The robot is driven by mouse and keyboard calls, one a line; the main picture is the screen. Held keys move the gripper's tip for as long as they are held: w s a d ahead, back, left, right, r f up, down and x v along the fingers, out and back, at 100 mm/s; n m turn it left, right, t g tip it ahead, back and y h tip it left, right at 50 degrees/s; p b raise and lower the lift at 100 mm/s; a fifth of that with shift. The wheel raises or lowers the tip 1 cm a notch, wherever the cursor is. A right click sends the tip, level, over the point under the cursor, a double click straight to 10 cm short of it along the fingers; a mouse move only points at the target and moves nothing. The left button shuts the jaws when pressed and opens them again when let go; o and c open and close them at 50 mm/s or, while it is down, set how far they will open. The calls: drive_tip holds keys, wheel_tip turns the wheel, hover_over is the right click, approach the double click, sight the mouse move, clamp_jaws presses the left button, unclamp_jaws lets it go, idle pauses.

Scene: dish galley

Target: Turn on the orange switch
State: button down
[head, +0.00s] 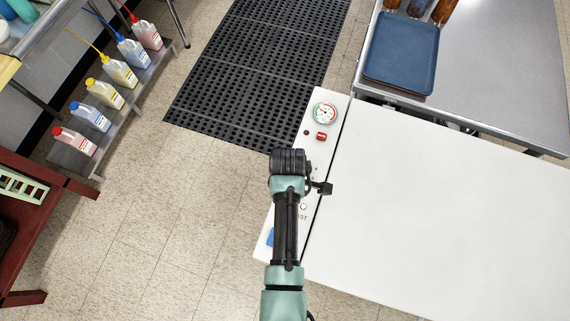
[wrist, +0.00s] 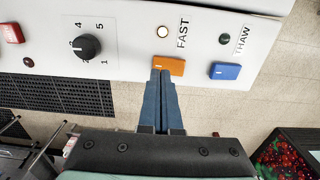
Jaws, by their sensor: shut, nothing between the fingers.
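The orange switch (wrist: 170,66) sits on a white control panel (wrist: 130,20) in the wrist view, beside the label FAST. A round lamp (wrist: 162,32) near it looks pale and bright. My gripper (wrist: 161,72) is shut and empty, its blue fingertips at the near edge of the orange switch; whether they touch it I cannot tell. In the head view my arm and gripper (head: 322,188) lie over the panel (head: 311,130) and hide the orange switch.
A blue switch (wrist: 225,71) labelled THAW, a black dial (wrist: 87,46) and a red button (wrist: 12,33) share the panel. A gauge (head: 325,113) is at its far end. A blue tray (head: 402,52) lies on a steel table. Bottles (head: 118,70) stand on a left rack.

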drive_tip(key=shift+r+p, duration=2.05)
drive_tip(key=shift+r, duration=0.2)
